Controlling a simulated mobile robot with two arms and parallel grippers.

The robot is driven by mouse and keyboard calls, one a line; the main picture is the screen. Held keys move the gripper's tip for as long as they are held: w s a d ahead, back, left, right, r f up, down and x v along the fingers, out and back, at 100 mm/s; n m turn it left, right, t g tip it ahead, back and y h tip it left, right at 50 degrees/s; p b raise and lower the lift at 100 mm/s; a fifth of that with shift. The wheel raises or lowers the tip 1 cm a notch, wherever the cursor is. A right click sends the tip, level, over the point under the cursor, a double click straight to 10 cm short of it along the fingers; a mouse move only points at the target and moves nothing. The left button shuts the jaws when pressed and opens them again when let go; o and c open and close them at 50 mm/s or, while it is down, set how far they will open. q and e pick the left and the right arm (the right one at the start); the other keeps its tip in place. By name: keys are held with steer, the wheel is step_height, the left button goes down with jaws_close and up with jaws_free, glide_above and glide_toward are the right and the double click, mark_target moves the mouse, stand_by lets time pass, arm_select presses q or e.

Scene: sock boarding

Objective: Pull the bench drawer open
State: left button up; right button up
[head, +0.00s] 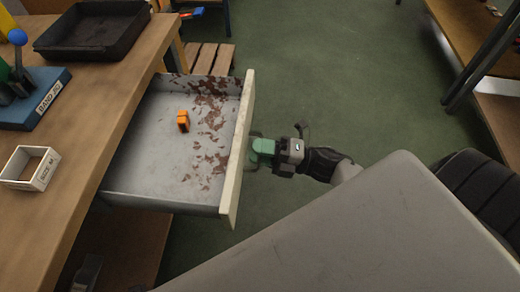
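The bench drawer (150,163) stands well out from the wooden bench (97,128). It is a grey metal tray with rusty patches and a cream front panel (238,150). A small orange object (183,121) lies inside it. My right gripper (254,151) is at the outer face of the drawer front, around its middle height in the picture. Its green fingers meet the front there; the handle and the fingertips are hidden, so I cannot tell whether they are closed on it. My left gripper is not in view.
On the bench are a black tray (92,30), a blue-based fixture (38,100) and a small white open box (29,168). A wooden pallet (208,59) lies on the floor behind the drawer. Shelving (480,50) stands at the right. Green floor between is clear.

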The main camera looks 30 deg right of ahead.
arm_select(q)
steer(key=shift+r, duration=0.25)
arm_select(e)
steer(key=v, duration=1)
steer(key=shift+s+d, duration=0.2)
steer(key=shift+d, duration=0.1)
steer(key=shift+f, duration=0.1)
